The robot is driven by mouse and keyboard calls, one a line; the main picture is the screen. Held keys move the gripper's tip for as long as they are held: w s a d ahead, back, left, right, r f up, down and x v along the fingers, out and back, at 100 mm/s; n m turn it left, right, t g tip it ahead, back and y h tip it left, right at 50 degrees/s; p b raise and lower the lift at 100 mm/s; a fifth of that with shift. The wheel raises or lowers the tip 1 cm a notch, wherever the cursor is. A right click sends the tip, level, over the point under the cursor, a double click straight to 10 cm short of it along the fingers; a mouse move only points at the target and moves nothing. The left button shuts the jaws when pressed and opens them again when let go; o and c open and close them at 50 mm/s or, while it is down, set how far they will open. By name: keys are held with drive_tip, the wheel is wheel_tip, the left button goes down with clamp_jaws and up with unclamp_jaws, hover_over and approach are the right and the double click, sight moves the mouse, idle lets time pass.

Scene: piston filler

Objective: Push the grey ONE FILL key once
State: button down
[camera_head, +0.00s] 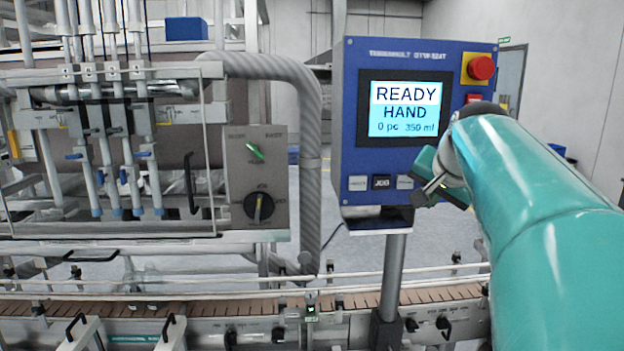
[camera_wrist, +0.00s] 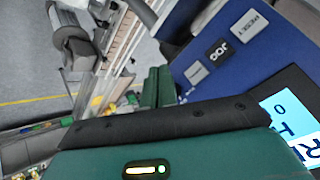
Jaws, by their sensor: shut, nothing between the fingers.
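The blue control panel (camera_head: 420,65) has a row of three keys under its lit screen. In the head view these are a left grey key (camera_head: 357,183), a black middle key (camera_head: 381,182) and a right grey key (camera_head: 404,182); I cannot read the grey labels there. The wrist view shows a key marked RESET (camera_wrist: 250,22), the black JOG key (camera_wrist: 220,52) and a grey key (camera_wrist: 196,73) with unreadable lettering. My gripper (camera_head: 420,190) is shut and empty beside the right key. Its green fingers (camera_wrist: 158,88) lie near the unread grey key; contact cannot be told.
The screen (camera_head: 404,108) reads READY, HAND, 0 pc, 350 ml. A red emergency button (camera_head: 481,67) sits at the panel's upper right. The filler's switch box (camera_head: 258,175) stands left. A conveyor (camera_head: 240,308) with rails runs below the panel.

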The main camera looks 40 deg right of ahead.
sight(413, 183)
drive_tip(key=shift+w+d, duration=0.75)
drive_tip(key=shift+w, duration=0.45)
drive_tip(key=shift+w+d, duration=0.7)
drive_tip(key=shift+w, duration=0.5)
drive_tip(key=shift+w+d, duration=0.75)
drive_tip(key=shift+w, duration=0.45)
drive_tip(key=shift+w, duration=0.1)
drive_tip(key=shift+w+d, duration=0.2)
drive_tip(key=shift+w+d, duration=0.25)
drive_tip(key=shift+w, duration=0.15)
drive_tip(key=shift+s+a, duration=0.45)
drive_tip(key=shift+s, duration=0.25)
drive_tip(key=s+a, duration=0.1)
drive_tip(key=s, duration=0.2)
drive_tip(key=s+a, duration=0.1)
drive_tip(key=shift+s+a, duration=0.15)
drive_tip(key=shift+a, duration=0.15)
